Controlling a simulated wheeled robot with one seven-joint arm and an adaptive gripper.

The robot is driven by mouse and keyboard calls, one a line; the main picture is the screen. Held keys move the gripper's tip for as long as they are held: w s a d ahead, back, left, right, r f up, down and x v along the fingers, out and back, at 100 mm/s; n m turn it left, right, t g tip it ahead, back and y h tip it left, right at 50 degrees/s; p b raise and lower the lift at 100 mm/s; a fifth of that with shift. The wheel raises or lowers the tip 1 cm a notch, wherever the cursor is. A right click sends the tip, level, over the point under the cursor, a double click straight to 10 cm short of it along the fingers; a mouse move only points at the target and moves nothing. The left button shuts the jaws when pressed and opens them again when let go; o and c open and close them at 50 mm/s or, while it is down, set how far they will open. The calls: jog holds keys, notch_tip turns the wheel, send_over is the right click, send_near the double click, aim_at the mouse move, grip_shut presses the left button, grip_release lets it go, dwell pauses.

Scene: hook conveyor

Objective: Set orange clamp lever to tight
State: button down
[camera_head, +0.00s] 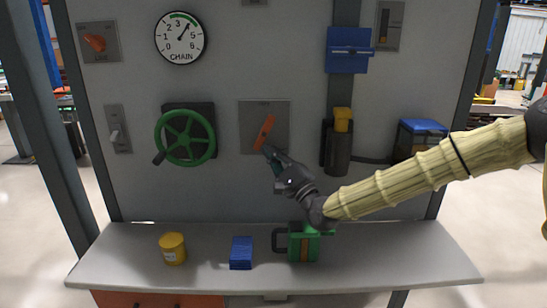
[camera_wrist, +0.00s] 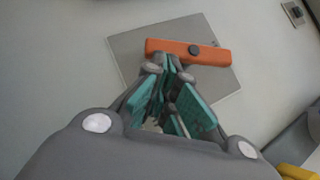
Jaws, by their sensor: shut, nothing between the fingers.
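The orange clamp lever (camera_head: 264,132) sits on a grey square plate (camera_head: 281,115) on the panel, to the right of the green wheel. In the head view it is tilted, with its upper end to the right. In the wrist view the lever (camera_wrist: 215,53) crosses the plate (camera_wrist: 130,43), with a dark round pivot on it. My gripper (camera_head: 268,151) is shut and empty, with its tips at the lower end of the lever. In the wrist view my gripper (camera_wrist: 169,62) has its teal-padded fingers together at the lever's edge; I cannot tell if they touch it.
The green handwheel (camera_head: 185,137) is left of the plate, and a dark holder with a yellow top (camera_head: 342,120) is right. On the bench (camera_head: 375,270) stand a yellow can (camera_head: 172,249), a blue block (camera_head: 241,253) and a green jug-like container (camera_head: 303,243) below my arm.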

jog(key=shift+a+f+m+t+h+b, duration=0.2)
jog(key=shift+a+m+t+h+b, duration=0.2)
jog(key=shift+m+t+b, duration=0.85)
jog(key=shift+a+f+m+t+h+b, duration=0.15)
jog(key=shift+a+m+t+h+b, duration=0.3)
jog(key=shift+m+b, duration=0.85)
jog(key=shift+a+m+t+h+b, duration=0.4)
jog(key=shift+m+t+h+b, duration=0.6)
jog(key=shift+b, duration=0.8)
jog(key=shift+a+r+m+t+h+b, duration=0.1)
jog(key=shift+a+m+t+h+b, duration=0.25)
jog(key=shift+m+b, duration=0.55)
jog(key=shift+a+m+t+h+b, duration=0.25)
jog(key=shift+m+h+b, duration=0.1)
jog(key=shift+b, duration=0.2)
jog(key=shift+a+r+m+t+h+b, duration=0.15)
jog(key=shift+m+t+h+b, duration=0.2)
jog(key=shift+m+h+b, duration=0.5)
jog(key=shift+a+m+t+h+b, duration=0.15)
jog(key=shift+m+t+h+b, duration=0.25)
jog(key=shift+m+h, duration=0.8)
jog(key=shift+a+r+m+t+h+b, duration=0.15)
jog(key=shift+m+t+h+b, duration=0.2)
jog(key=shift+m+h+b, duration=0.7)
jog(key=shift+m, duration=0.7)
jog(key=shift+a+r+m+h+b, duration=0.25)
jog(key=shift+a+m+h+b, duration=0.1)
jog(key=shift+a+m+b, duration=0.1)
jog(key=shift+f, duration=0.1)
